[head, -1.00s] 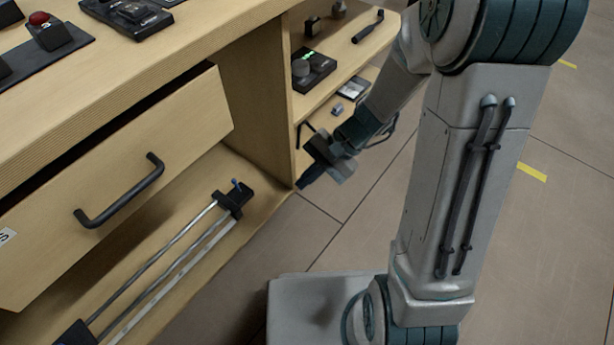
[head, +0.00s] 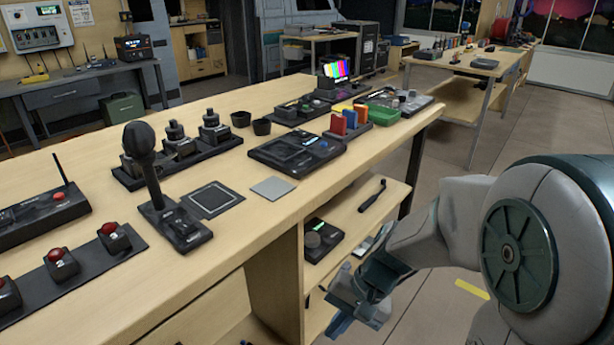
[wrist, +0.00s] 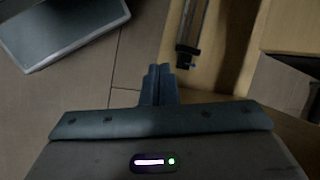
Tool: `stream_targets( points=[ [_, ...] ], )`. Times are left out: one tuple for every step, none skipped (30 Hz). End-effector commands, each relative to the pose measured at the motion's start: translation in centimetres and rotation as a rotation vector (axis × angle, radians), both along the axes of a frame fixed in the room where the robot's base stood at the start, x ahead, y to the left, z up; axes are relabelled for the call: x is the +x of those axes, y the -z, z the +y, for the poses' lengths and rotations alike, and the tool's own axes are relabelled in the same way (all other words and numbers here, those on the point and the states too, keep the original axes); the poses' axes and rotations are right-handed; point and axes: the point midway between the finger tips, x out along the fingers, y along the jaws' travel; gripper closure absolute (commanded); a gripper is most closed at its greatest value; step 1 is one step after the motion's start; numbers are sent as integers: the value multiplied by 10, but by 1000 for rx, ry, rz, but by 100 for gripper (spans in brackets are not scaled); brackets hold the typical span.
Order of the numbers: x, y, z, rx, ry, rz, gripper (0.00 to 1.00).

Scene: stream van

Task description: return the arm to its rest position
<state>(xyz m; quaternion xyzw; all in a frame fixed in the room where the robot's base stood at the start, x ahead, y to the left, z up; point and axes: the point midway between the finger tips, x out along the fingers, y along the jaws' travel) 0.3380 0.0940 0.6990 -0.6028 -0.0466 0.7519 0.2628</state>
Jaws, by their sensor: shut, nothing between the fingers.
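My gripper (head: 338,322) hangs low beside the right end of the wooden desk (head: 282,205), in front of its side shelves. The fingers are shut together with nothing between them. In the wrist view the closed fingers (wrist: 159,80) point down over the tiled floor, just left of a wooden lower shelf (wrist: 215,60). My arm is bent, with its large upper joint at the right of the head view.
A metal rail with a dark end (wrist: 187,50) lies on the lower shelf. The side shelf holds a small device (head: 322,240) and a black-handled item (head: 372,196). Floor at right is clear.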

Motion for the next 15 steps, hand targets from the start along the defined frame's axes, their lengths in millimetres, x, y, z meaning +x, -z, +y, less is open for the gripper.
stream_targets(
  points=[
    [-3, -34, -4, -24, -17, -29, 100],
    [-4, -45, -7, -39, -28, -43, 100],
    [-6, -59, -11, -59, -43, -62, 100],
    [-8, -70, -14, -74, -54, -77, 100],
    [-9, -80, -17, -88, -63, -92, 100],
    [-11, -94, -21, -108, -77, -111, 100],
    [-13, -105, -24, -124, -86, -125, 100],
    [-14, -115, -27, -140, -94, -140, 100],
    [-16, -129, -31, -160, -105, -159, 100],
    [-18, -140, -34, -176, -115, -174, 100],
    [-19, -151, -37, -192, -123, -190, 100],
    [-21, -165, -41, -214, -134, -210, 100],
    [-22, -175, -45, -230, -142, -225, 100],
    [-24, -186, -48, -246, -149, -241, 100],
    [-25, -200, -52, -267, -158, -260, 100]
  ],
)
